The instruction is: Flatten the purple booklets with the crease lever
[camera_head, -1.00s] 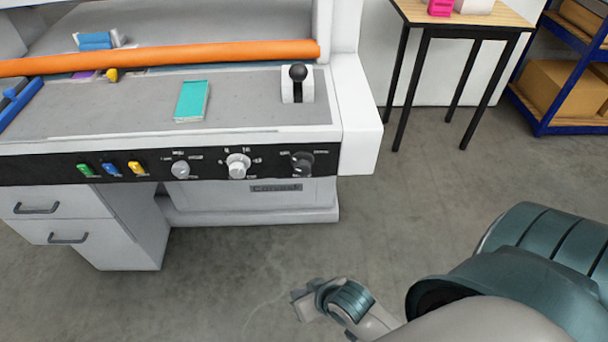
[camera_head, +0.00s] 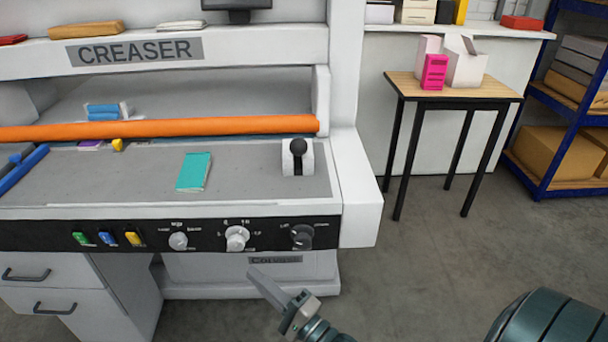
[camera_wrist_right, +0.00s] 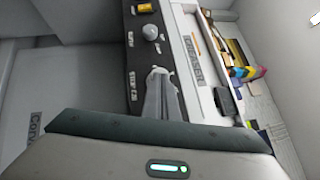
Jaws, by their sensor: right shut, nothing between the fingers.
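A teal booklet (camera_head: 194,171) lies on the bed in front of the bar. My right gripper (camera_head: 262,282) is shut and empty, in front of the machine below the control panel. In the right wrist view its fingers (camera_wrist_right: 160,90) show together against the panel. My left gripper is not in view.
The control panel (camera_head: 205,237) has green, blue and yellow buttons and several knobs. A small table (camera_head: 455,92) with a pink box (camera_head: 434,72) and white boxes stands at the right. A blue shelf (camera_head: 545,190) is at far right. The floor between is clear.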

